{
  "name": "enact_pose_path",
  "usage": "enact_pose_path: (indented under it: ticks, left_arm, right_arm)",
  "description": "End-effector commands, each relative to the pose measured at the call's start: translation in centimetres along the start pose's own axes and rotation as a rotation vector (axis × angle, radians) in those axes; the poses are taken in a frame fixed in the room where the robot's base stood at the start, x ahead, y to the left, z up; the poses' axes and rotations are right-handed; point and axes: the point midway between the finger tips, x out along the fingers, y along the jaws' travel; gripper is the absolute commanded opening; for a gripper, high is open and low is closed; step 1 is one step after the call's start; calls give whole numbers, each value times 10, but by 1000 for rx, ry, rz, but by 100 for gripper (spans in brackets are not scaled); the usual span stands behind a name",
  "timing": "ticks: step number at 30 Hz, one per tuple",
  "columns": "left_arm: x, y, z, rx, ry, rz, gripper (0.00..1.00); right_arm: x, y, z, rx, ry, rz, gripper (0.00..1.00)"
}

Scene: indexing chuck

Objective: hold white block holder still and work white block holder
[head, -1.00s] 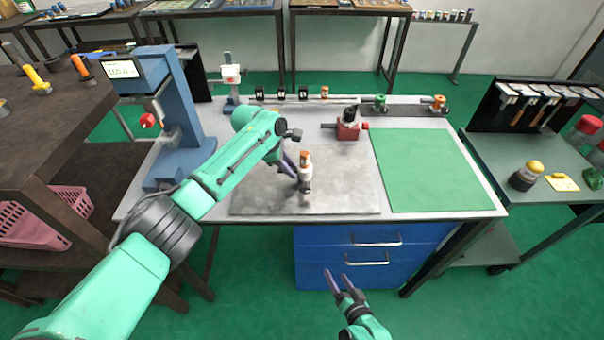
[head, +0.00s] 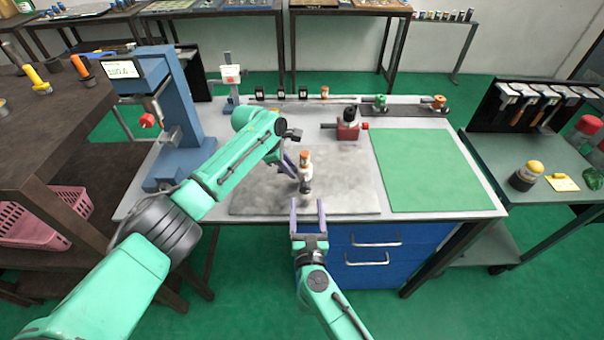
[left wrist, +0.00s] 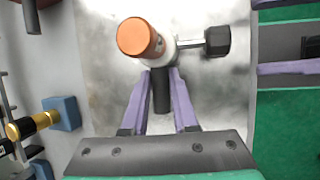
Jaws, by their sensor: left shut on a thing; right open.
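The white block holder (head: 305,172) stands upright on the grey plate (head: 345,195). It has an orange top and a dark lower part. In the left wrist view, the holder (left wrist: 158,48) shows its round orange cap, a white body and a black knob sticking out to the right. My left gripper (head: 293,163) reaches it from the left and is shut on it; in the left wrist view its purple fingers close around a dark part below the cap. My right gripper (head: 307,206) is open and empty at the plate's front edge, just in front of the holder, fingers pointing toward it.
A blue press (head: 178,120) stands at the left of the bench. A red device with a black knob (head: 348,128) sits behind the plate. A green mat (head: 425,168) covers the right side and is clear. Blue drawers (head: 400,240) are below the front edge.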

Motion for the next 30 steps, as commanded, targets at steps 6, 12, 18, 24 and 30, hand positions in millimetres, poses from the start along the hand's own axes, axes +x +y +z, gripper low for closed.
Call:
enact_pose_path:
  ticks: [6, 12, 18, 24, 30]
  left_arm:
    - [0, 0, 0, 0, 0, 0, 0]
    - [0, 0, 0, 0, 1, 0, 0]
    - [0, 0, 0, -1, 1, 0, 0]
    - [0, 0, -1, -1, 1, 0, 0]
    - [0, 0, 0, -1, 1, 0, 0]
  right_arm:
    - [42, 1, 1, -2, -3, 1, 71]
    - [68, 1, 0, -3, 0, 2, 71]
    - [74, 0, 0, -2, 1, 2, 71]
    - [74, 0, 0, -3, 1, 1, 48]
    - [74, 0, 0, -3, 1, 2, 0]
